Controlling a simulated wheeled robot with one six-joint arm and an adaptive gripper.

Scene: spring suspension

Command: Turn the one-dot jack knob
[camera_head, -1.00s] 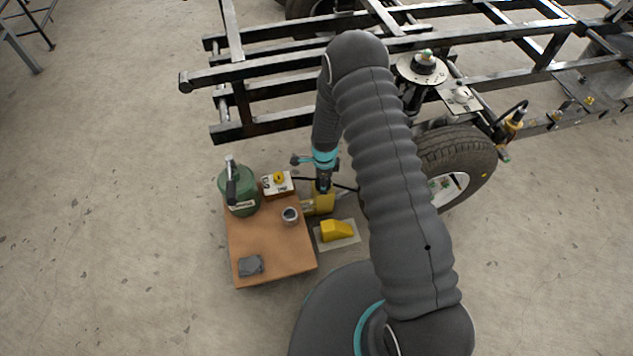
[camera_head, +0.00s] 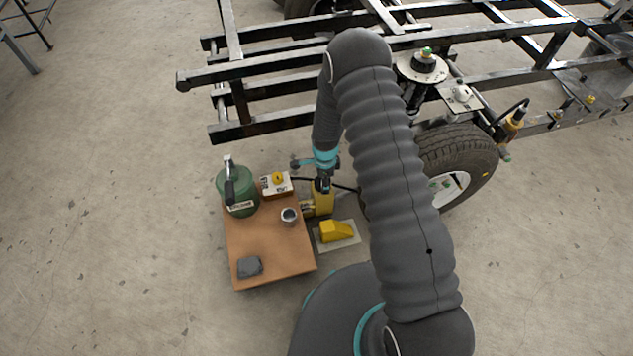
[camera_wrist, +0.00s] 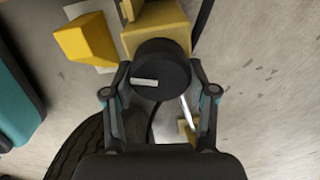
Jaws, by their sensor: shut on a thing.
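The jack (camera_head: 323,200) is a yellow block-like body on the floor beside the wooden table; its upper part also shows in the wrist view (camera_wrist: 158,27). The jack knob (camera_wrist: 161,66) is a round black cap with one white bar mark on its face. My gripper (camera_wrist: 160,78) has its two fingers on either side of the knob and is shut on it. In the head view my gripper (camera_head: 323,184) points down over the jack. I cannot make out a dot on the knob.
A wooden table (camera_head: 265,255) to the left holds a green canister (camera_head: 240,190), a box with a yellow button (camera_head: 277,183), a small cup and a grey block. A yellow wedge (camera_head: 337,231) lies near the jack. A wheel (camera_head: 462,160) and black frame (camera_head: 280,70) stand close by.

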